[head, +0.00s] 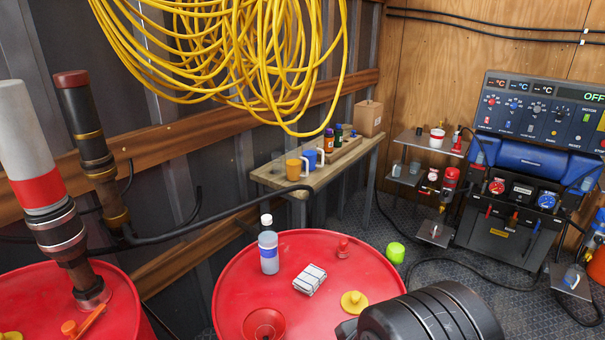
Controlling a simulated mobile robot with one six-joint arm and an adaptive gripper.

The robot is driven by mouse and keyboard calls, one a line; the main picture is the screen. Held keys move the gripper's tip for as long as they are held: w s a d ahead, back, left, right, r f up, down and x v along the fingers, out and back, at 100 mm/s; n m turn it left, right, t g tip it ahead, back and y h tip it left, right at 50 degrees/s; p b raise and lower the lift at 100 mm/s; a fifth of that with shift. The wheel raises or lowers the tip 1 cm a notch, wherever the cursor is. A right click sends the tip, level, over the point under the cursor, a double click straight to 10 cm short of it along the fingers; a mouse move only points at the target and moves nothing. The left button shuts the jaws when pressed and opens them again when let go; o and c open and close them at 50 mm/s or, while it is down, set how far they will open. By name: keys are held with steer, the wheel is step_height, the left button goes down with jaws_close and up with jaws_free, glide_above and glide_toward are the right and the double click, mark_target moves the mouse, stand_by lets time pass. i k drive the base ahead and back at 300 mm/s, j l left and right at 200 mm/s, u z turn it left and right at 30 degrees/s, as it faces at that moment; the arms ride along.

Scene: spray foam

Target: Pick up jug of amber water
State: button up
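The amber jug (294,169) stands upright on a wooden bench (330,171) against the left wall. It is orange, with a pale handle on its right side. Whether it holds water cannot be made out. A blue jug (312,158) with a pale handle stands just behind and to its right. A dark, rounded part of my own arm shows at the bottom right, in front of the red drum. My gripper's fingers are not in view.
A red drum (240,297) stands before the bench, holding a bottle (268,250), a folded cloth (310,279) and a yellow cap (354,301). A black hose (225,212) crosses near the bench. Small bottles (329,139) and a cardboard box (368,118) sit farther back.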

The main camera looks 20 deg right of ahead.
mark_target(294, 158)
steer(key=l+u, duration=0.1)
steer(key=l, duration=0.45)
steer(key=l+u, duration=0.15)
steer(key=l, duration=0.4)
steer(key=l+u, duration=0.1)
steer(key=l, duration=0.45)
steer(key=k+l+u, duration=0.15)
steer(key=l, duration=0.35)
steer(key=k+l+u, duration=0.1)
steer(key=l, duration=0.45)
steer(key=i+l+u, duration=0.1)
steer(key=l, duration=0.25)
steer(key=i+l+u, duration=0.15)
steer(key=i+l, duration=0.15)
steer(key=i+l+u, duration=0.1)
steer(key=l, duration=0.35)
steer(key=i+l+u, duration=0.1)
steer(key=l, duration=0.25)
steer(key=i+l+u, duration=0.15)
steer(key=l, duration=0.3)
steer(key=i+l+u, duration=0.1)
steer(key=l, duration=0.3)
steer(key=i+l+u, duration=0.1)
steer(key=l, duration=0.35)
steer(key=i+u, duration=0.3)
steer(key=i, duration=0.95)
